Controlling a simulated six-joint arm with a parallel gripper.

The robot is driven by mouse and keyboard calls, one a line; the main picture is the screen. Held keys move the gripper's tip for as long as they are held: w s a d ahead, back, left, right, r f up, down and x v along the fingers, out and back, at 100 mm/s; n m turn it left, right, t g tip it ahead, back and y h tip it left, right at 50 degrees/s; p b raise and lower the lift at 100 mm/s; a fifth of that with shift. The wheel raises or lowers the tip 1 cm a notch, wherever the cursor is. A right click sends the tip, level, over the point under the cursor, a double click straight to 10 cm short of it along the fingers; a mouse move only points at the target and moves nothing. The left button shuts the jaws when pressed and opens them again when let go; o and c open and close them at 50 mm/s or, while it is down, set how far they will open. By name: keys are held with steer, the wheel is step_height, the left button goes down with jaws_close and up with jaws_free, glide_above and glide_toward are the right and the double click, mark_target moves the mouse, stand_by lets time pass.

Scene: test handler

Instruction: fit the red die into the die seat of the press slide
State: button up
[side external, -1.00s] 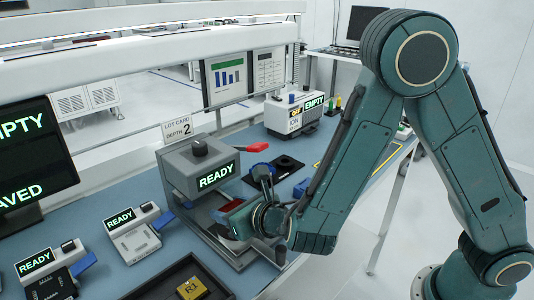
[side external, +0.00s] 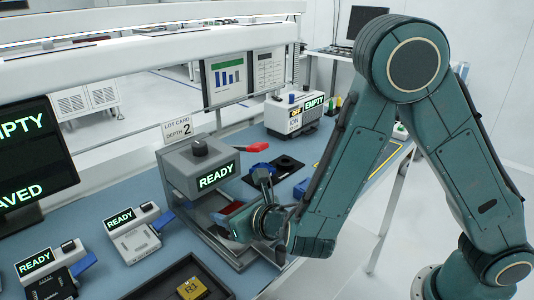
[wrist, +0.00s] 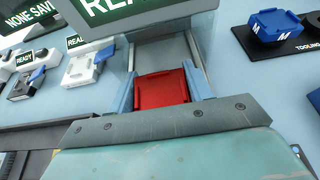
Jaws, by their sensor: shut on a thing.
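The red die (wrist: 162,90) lies between the two pale blue fingers of my gripper (wrist: 161,78) in the wrist view, with a finger along each side. My gripper is shut on it. The grey press slide (wrist: 158,50) runs beyond the die, under the press. In the side view the press (side external: 197,168) shows READY, and a red patch (side external: 228,208) shows in front of it beside my wrist. My gripper's fingers are mostly hidden there by the wrist. The die seat cannot be made out, nor whether the die touches it.
A red-handled lever (side external: 256,147) sticks out right of the press. A tooling plate with a blue block marked M (wrist: 273,25) lies to the right. Small READY units (side external: 133,232) stand to the left. A dark tray (side external: 160,279) with a yellow R1 piece lies in front.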

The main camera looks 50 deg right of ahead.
mark_target(231, 208)
steer(key=shift+f, duration=0.8)
steer(key=o, duration=1.2)
steer(key=shift+o, duration=0.2)
steer(key=shift+r, duration=0.15)
step_height(231, 208, up, 20)
steer(key=shift+f, duration=0.2)
stand_by(1.1)
